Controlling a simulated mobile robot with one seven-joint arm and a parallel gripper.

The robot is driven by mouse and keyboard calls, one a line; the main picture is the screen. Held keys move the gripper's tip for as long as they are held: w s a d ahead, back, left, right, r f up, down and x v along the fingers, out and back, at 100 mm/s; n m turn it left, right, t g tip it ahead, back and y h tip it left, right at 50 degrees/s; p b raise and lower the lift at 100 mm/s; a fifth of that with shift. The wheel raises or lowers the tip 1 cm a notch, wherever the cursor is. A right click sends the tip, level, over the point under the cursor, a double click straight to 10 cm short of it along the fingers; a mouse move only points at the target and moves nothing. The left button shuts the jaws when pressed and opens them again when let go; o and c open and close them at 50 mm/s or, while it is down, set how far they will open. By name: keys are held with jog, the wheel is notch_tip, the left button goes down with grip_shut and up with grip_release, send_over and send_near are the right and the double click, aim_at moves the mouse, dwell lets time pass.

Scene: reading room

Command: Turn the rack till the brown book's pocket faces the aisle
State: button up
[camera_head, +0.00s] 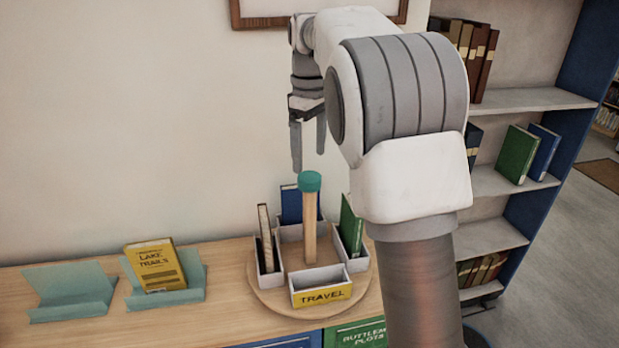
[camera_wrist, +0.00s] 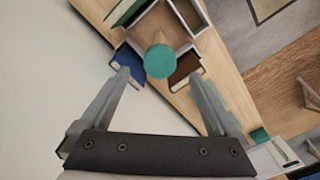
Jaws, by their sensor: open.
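The rotary rack has a round wooden base (camera_head: 270,297), a wooden post (camera_head: 310,235) and a teal knob (camera_head: 309,181), which also shows in the wrist view (camera_wrist: 160,62). The brown book (camera_wrist: 185,70) is on the right of the knob in the wrist view. In the head view it appears to be the thin upright book (camera_head: 265,232) in the left pocket, mostly page edge showing. The empty TRAVEL pocket (camera_head: 321,290) faces the camera. A blue book (camera_head: 297,203) is behind and a green book (camera_head: 350,228) at right. My gripper (camera_head: 309,158) is open above the knob, fingers pointing down, not touching it.
Left on the wooden counter (camera_head: 225,262) are two teal stands; one is empty (camera_head: 70,290), the other holds a yellow Lake Trails book (camera_head: 156,265). The wall is close behind the rack. A bookshelf (camera_head: 515,180) and open floor (camera_head: 570,260) lie right.

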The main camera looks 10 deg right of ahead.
aim_at(309, 176)
notch_tip(309, 176, down, 6)
jog(key=shift+r, duration=0.1)
grip_shut()
dwell(0.6)
